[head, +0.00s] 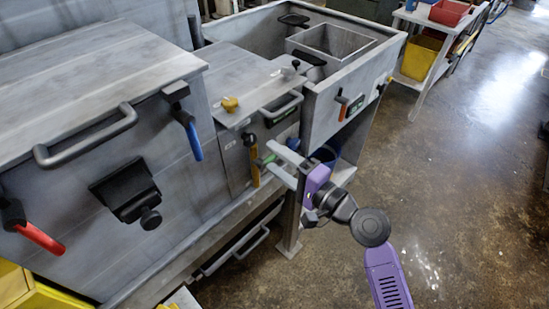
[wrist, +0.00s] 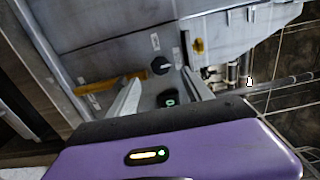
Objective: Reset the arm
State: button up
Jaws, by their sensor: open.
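My gripper (head: 272,161) is in front of the compactor's middle panel, at the end of my purple and black arm. Its two pale fingers are apart. A yellow handle (head: 254,167) hangs just left of the fingers and also shows in the wrist view (wrist: 108,83). The compactor (head: 160,80) is a grey metal unit.
A blue handle (head: 191,137), a red handle (head: 40,236) and a grey bar handle (head: 85,140) stick out at the left. An orange-red handle (head: 342,108) is on the right-hand box. A shelf with a yellow bin (head: 421,56) stands at the back right. Open floor (head: 460,170) lies at the right.

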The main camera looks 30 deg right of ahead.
jog(key=shift+d, duration=0.1)
jog(key=s+d+f+n+h, duration=0.1)
jog(key=s+d+n+h, duration=0.5)
jog(key=s, duration=0.4)
jog(key=s+a+n, duration=0.3)
jog(key=s, duration=0.7)
jog(key=s+a+n, duration=0.3)
jog(key=s+n, duration=0.1)
jog(key=s, duration=0.6)
jog(key=shift+a+r+n, duration=0.3)
jog(key=shift+a+r, duration=0.1)
jog(key=s, duration=0.2)
jog(key=s+a+f+g, duration=0.1)
jog(key=s, duration=0.1)
jog(key=s+n+g, duration=0.1)
jog(key=s, duration=0.1)
jog(key=shift+s+a+f, duration=0.1)
jog(key=shift+a+f, duration=0.2)
jog(key=shift+f, duration=0.1)
jog(key=shift+c, duration=0.2)
